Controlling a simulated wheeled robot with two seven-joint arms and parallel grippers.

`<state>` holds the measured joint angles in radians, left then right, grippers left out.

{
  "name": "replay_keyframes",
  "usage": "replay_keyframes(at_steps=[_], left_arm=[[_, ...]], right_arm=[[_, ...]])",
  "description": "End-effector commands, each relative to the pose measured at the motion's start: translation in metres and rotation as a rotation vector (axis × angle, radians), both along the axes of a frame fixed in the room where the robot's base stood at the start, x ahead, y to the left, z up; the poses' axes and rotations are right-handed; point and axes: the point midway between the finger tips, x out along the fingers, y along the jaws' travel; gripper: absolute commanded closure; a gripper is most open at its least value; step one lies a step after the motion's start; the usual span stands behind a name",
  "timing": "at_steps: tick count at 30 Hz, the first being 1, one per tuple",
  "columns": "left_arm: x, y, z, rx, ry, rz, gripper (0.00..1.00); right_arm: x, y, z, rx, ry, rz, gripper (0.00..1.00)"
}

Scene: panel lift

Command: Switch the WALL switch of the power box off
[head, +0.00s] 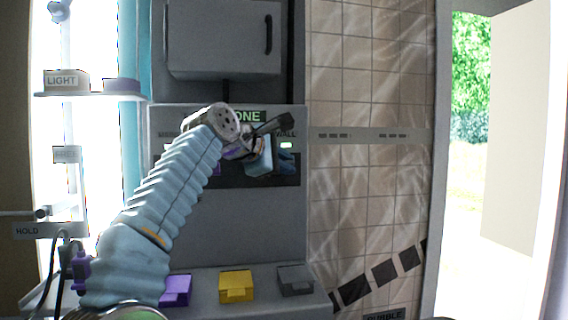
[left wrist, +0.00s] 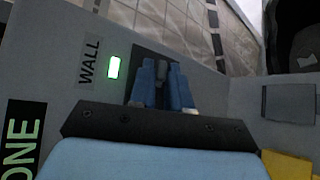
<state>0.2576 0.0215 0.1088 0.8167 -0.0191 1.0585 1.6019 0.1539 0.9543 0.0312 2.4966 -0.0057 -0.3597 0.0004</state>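The power box (head: 225,225) is the grey unit in the middle of the head view. Its WALL label shows at its right side, and in the left wrist view the WALL label (left wrist: 90,62) has a lit green lamp (left wrist: 113,67) beside it. My left gripper (head: 262,158) is at the WALL position and hides the switch in the head view. In the left wrist view its two blue fingers (left wrist: 163,88) are close together over the dark switch plate (left wrist: 148,56). A dark grey piece shows between the fingertips; I cannot tell if they grip it. My right gripper is out of view.
Purple (head: 175,290), yellow (head: 236,286) and grey (head: 295,280) blocks line the lower ledge. A grey cabinet (head: 222,40) is above. A tiled wall (head: 370,90) is to the right, then a bright opening. A shelf (head: 90,97) marked LIGHT is at left.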

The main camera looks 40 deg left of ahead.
Motion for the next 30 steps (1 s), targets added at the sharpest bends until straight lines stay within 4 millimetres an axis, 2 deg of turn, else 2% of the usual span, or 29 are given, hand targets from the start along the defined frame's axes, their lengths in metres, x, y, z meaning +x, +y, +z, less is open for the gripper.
replay_keyframes(at_steps=[1, 3, 11, 16, 24, 30], left_arm=[[0.0, 0.0, 0.0, 0.0, 0.0, 0.0, 0.91], [0.0, 0.0, 0.0, 0.0, 0.0, 0.0, 1.0], [0.0, 0.0, -0.002, 0.005, -0.002, 0.001, 1.0], [-0.001, -0.001, -0.006, 0.036, -0.028, 0.0, 1.0], [-0.003, -0.003, -0.019, 0.17, -0.135, 0.0, 1.0], [-0.004, -0.005, -0.028, 0.314, -0.251, 0.0, 1.0]], right_arm=[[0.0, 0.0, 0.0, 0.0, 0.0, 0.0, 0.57], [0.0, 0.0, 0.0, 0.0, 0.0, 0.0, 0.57], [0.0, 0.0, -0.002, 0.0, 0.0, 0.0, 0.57], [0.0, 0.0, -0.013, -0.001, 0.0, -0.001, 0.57], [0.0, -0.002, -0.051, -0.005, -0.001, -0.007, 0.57], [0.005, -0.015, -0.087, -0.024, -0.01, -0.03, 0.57]])
